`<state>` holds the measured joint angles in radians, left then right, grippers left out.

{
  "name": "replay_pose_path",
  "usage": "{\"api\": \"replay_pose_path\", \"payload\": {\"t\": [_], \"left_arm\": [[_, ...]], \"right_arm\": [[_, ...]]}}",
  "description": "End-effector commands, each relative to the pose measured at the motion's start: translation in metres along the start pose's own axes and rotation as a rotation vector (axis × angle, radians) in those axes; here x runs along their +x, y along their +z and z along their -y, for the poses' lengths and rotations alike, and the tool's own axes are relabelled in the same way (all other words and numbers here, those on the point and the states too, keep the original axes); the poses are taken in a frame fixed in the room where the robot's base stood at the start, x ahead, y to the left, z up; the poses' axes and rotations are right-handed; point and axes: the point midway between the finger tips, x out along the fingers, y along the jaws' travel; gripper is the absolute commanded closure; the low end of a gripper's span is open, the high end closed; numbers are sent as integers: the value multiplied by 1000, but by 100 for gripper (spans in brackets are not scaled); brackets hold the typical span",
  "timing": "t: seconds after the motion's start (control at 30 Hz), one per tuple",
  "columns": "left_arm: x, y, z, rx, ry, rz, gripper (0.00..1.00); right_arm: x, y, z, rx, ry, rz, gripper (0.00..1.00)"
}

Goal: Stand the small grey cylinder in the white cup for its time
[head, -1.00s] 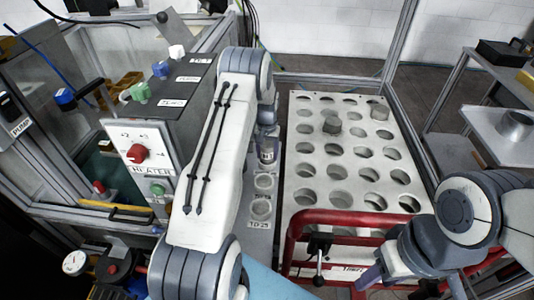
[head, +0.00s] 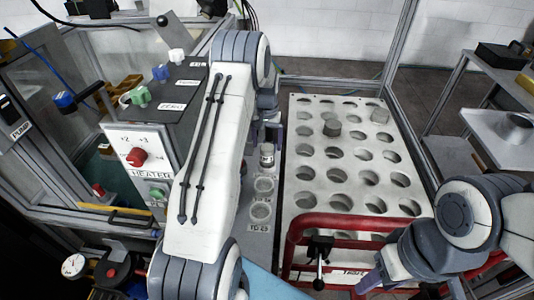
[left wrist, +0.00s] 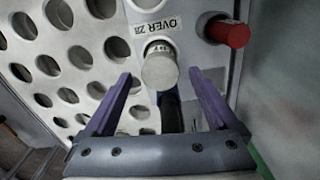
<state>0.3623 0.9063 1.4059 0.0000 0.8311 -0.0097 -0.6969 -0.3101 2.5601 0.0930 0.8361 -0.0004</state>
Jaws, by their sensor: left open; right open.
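A small grey cylinder (head: 267,157) stands upright on the narrow pale strip between the heater box and the perforated rack. It also shows in the left wrist view (left wrist: 160,70), with a white rim partly visible behind it; whether that rim is the white cup cannot be told. Two round white cups (head: 264,184) sit in the strip nearer to me, and both look empty. My left gripper (left wrist: 160,75) is open, its purple fingers on either side of the cylinder with clear gaps. My right gripper (head: 405,290) is low at the right, its fingertips mostly hidden.
A heater box (head: 140,165) with knobs stands at left.

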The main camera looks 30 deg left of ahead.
Motion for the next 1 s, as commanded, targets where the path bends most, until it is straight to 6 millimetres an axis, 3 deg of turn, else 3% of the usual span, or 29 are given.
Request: {"api": "replay_pose_path", "payload": {"t": [0.1, 0.3, 0.9, 1.0], "left_arm": [[-26, -1, 0, 0, 0, -4, 8], [-48, -1, 0, 0, 0, -2, 8], [-53, 0, 0, 1, 0, -1, 8], [-62, 4, -13, 23, 1, -4, 8]], "right_arm": [[0, 0, 0, 0, 0, 0, 53], [-1, 0, 0, 0, 0, 0, 53], [-1, 0, 0, 0, 0, 0, 53], [-4, 0, 0, 0, 0, 0, 53]]}}
